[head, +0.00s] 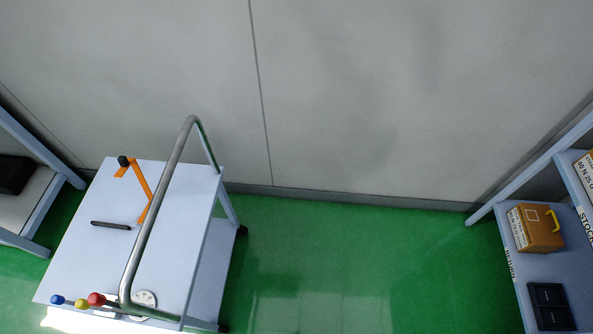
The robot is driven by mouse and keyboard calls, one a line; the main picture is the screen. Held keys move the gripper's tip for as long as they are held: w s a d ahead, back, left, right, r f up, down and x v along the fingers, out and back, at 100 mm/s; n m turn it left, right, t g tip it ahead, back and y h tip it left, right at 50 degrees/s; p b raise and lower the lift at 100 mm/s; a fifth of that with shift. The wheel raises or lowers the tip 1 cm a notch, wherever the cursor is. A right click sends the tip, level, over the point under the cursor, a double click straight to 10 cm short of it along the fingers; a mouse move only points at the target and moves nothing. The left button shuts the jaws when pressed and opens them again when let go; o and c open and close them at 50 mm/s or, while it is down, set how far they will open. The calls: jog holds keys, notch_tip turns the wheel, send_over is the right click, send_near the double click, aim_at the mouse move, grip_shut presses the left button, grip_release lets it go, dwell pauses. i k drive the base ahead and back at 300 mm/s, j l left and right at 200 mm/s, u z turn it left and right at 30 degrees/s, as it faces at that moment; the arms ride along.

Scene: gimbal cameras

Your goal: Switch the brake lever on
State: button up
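A pale trolley (85,262) stands at the lower left in the head view. Blue (57,299), yellow (82,304) and red (96,299) round knobs sit at its near left corner, on what look like short levers. An orange angled piece (143,180) with a black knob (123,161) stands near its far edge. No label shows which of these is the brake lever, and I cannot tell its on or off position. My gripper is not in view.
A bent metal handle tube (155,220) rises over the trolley, partly covering a white dial (145,298). A dark bar or slot (110,225) marks the top. Shelving with a brown box (535,228) stands right; another shelf (35,205) stands left. Green floor (340,265) is clear between.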

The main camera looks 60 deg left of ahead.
aim_at(98, 299)
jog(key=u, duration=4)
jog(key=i+u, duration=0.1)
jog(key=u, duration=0.2)
jog(key=i+l, duration=0.15)
jog(key=i, duration=0.2)
jog(key=i+l, duration=0.15)
jog(key=i, duration=0.25)
jog(key=u, duration=0.05)
